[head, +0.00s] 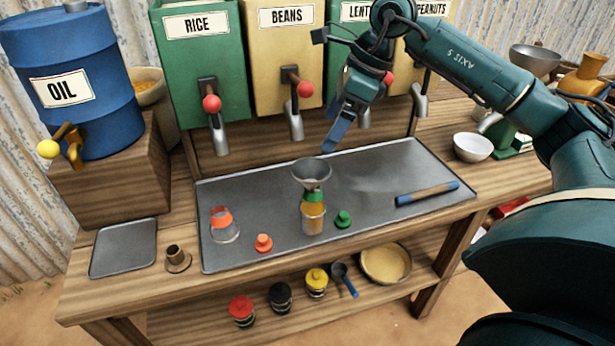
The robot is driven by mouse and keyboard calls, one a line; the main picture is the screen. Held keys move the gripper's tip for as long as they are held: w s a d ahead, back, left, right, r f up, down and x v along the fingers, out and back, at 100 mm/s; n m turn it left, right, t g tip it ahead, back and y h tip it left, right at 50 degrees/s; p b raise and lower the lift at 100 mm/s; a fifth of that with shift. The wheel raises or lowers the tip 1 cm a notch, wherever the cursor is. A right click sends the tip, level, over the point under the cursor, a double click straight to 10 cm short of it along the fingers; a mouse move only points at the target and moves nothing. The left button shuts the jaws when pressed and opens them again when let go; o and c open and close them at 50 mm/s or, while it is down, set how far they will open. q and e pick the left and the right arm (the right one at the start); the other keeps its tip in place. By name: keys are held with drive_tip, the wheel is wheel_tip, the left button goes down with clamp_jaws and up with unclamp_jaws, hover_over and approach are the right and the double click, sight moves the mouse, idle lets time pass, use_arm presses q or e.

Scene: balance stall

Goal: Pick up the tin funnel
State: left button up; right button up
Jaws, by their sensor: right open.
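The tin funnel (312,172) is grey metal with a wide cone. It sits upright in the mouth of a bottle (313,219) that has a green neck band and amber contents, on the metal tray in the middle of the counter. The funnel's spout is mostly hidden by the bottle's neck. My right gripper (332,146) is open and empty, pointing down above and slightly right of the funnel, apart from it. My left gripper is not in view.
The metal tray (380,221) also holds an orange-banded jar (225,226), an orange stopper (264,243), a green stopper (343,219) and a blue-ended stick (427,194). Behind are tapped dispensers, including rice (200,75) and beans (286,80). A white bowl (473,147) stands right.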

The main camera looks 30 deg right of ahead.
sight(310, 168)
drive_tip(key=x, duration=0.4)
drive_tip(key=p+x, duration=0.1)
drive_tip(key=x, duration=0.3)
drive_tip(key=d+p+x, duration=0.1)
drive_tip(key=x, duration=0.3)
drive_tip(key=shift+w+f, duration=0.15)
drive_tip(key=shift+f, duration=0.3)
drive_tip(key=shift+c, duration=0.6)
drive_tip(key=c, duration=1)
drive_tip(key=shift+c, duration=0.2)
drive_tip(key=shift+r, duration=0.15)
